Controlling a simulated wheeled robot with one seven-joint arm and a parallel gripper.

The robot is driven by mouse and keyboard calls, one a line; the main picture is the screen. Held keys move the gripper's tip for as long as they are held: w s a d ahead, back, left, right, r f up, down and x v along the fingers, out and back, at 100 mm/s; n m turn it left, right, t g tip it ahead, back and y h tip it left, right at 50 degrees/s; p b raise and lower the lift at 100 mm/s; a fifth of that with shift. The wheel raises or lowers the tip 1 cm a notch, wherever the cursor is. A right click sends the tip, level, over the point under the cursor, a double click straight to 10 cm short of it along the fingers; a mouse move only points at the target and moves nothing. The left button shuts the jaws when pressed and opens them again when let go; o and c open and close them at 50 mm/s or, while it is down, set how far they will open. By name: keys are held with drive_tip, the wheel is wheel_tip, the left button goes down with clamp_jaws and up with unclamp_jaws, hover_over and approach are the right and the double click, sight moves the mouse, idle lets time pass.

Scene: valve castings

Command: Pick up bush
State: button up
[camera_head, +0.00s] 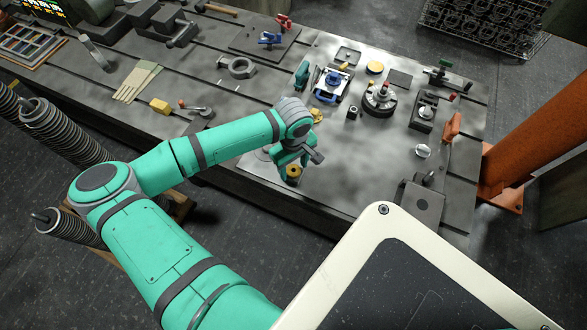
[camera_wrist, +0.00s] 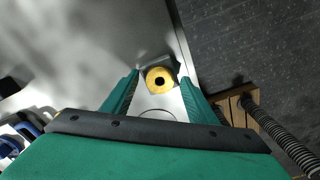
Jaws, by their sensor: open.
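The bush, a short yellow brass ring with a dark central hole (camera_wrist: 152,74), lies near the edge of the grey metal table. It also shows in the head view (camera_head: 293,174), just below my gripper (camera_head: 291,162). In the wrist view my gripper (camera_wrist: 159,82) is open, with one teal finger left of the bush and one right of it. The bush appears centred in the gap at the fingertips, with visible space on both sides. I cannot tell how high the fingertips are above the table.
The steel table (camera_head: 240,120) bears a blue vise-like fixture (camera_head: 330,84), a round chuck-like fixture (camera_head: 380,98) and a yellow block (camera_head: 160,106). An orange post (camera_head: 530,130) stands at the right. The table edge is close to the bush.

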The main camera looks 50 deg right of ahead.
clamp_jaws()
drive_tip(key=shift+r, duration=0.15)
drive_tip(key=shift+r, duration=0.6)
drive_tip(key=s+d+r, duration=0.6)
drive_tip(key=s+r, duration=0.5)
drive_tip(key=s, duration=0.1)
drive_tip(key=shift+s+r, duration=0.3)
